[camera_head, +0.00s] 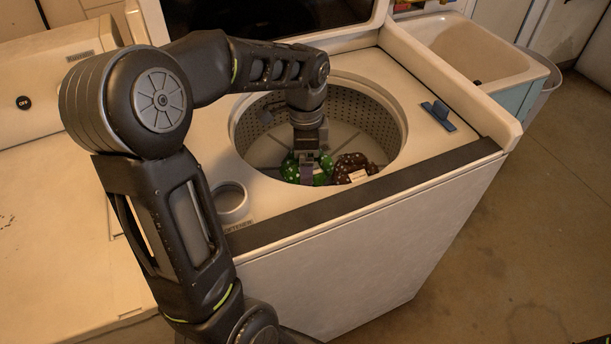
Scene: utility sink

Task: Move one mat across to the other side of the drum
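The washer's open drum (255,118) has a perforated wall and a finned floor. A green mat with pale dots (321,176) lies at the front of the drum. A dark brown mat with pale dots (352,165) lies just right of it, close beside or touching it. Both are partly hidden by the drum's front rim. My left arm reaches down into the drum, and my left gripper (306,172) is at the green mat, covering its middle. Its fingertips are too small and hidden to show whether they grip it. My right gripper is out of view.
The drum's rim and the washer's top surround my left arm. A blue latch-like piece (438,115) sits on the top at the right. A round opening (231,203) is at the front left. A utility sink (470,50) stands behind right.

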